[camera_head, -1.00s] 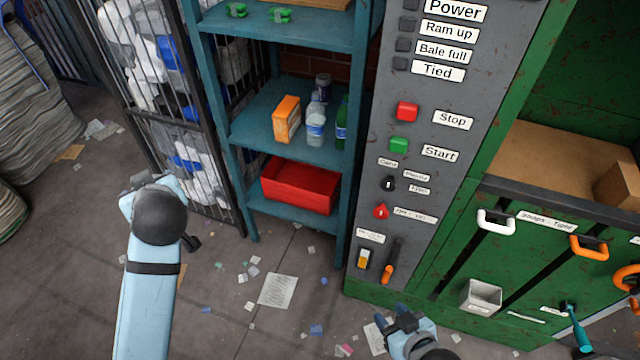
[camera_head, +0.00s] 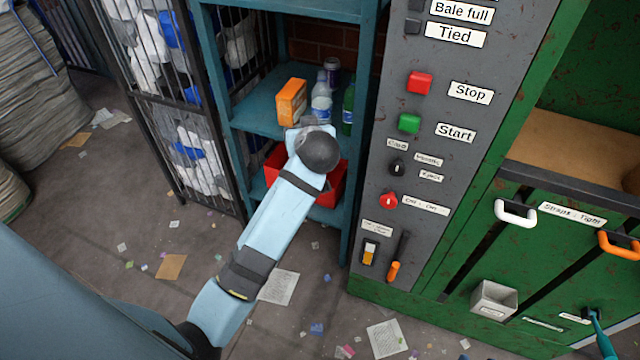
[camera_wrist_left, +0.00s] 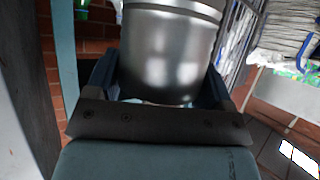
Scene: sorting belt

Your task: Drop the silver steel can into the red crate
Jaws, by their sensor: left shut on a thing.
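The silver steel can (camera_wrist_left: 170,55) fills the upper middle of the left wrist view. My left gripper (camera_wrist_left: 160,82) is shut on it, with a dark finger on each side. In the head view my left arm reaches to the shelf, and its dark round wrist joint (camera_head: 318,151) covers part of the red crate. The gripper and can cannot be made out there. The red crate (camera_head: 333,188) sits on the lower shelf, its middle hidden behind my arm. The can's height over the crate cannot be told. My right gripper is out of view.
The blue shelf unit (camera_head: 254,112) holds an orange box (camera_head: 291,102), a clear bottle (camera_head: 321,104), a green bottle (camera_head: 348,108) and a dark can (camera_head: 331,70) above the crate. A barred cage (camera_head: 185,100) stands left; a grey control panel (camera_head: 440,170) stands right.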

